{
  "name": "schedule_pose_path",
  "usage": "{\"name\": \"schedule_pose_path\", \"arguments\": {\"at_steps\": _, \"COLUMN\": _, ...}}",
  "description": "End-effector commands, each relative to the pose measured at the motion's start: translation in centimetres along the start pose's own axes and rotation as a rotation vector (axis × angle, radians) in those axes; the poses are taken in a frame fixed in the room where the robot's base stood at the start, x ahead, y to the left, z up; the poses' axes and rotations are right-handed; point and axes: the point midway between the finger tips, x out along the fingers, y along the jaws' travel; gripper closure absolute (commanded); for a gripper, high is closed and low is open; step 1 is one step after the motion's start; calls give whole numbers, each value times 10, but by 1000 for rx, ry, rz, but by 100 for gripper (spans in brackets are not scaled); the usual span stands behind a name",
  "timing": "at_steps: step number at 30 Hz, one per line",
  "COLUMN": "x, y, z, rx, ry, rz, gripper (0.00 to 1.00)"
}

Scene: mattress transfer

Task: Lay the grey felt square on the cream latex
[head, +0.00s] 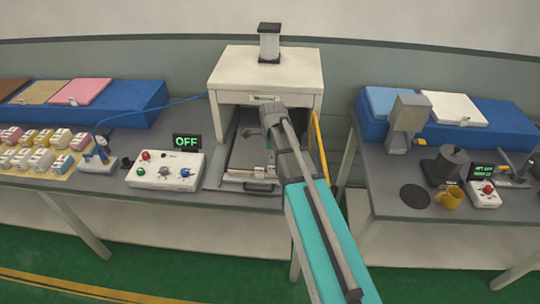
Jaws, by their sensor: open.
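A grey sheet (248,151), which looks like the grey felt square, lies in the tray under the white press. A thin pale edge (246,176) shows along its front; I cannot tell whether this is the cream latex. An off-white square (455,108) lies on the right blue block and may also be latex. My gripper (267,147) is at the press opening, over the right part of the tray. It is open; my own arm partly hides its fingers, and I cannot tell whether it touches the sheet.
The press (265,72) stands over the tray (215,174), its legs close to my arm. A control box (165,170) reading OFF stands left. Tan and pink squares (80,92) lie on the left blue block.

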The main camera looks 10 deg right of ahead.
Motion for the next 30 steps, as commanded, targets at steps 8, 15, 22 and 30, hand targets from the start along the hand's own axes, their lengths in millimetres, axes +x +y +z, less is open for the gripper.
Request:
{"name": "schedule_pose_path", "arguments": {"at_steps": 8, "x": -27, "y": 0, "z": 0, "rx": 0, "ry": 0, "rz": 0, "gripper": 55}}
{"name": "schedule_pose_path", "arguments": {"at_steps": 15, "x": -46, "y": 0, "z": 0, "rx": 0, "ry": 0, "rz": 0, "gripper": 55}}
{"name": "schedule_pose_path", "arguments": {"at_steps": 22, "x": -57, "y": 0, "z": 0, "rx": -1, "ry": 0, "rz": 0, "gripper": 55}}
{"name": "schedule_pose_path", "arguments": {"at_steps": 30, "x": -60, "y": 0, "z": 0, "rx": -1, "ry": 0, "rz": 0, "gripper": 55}}
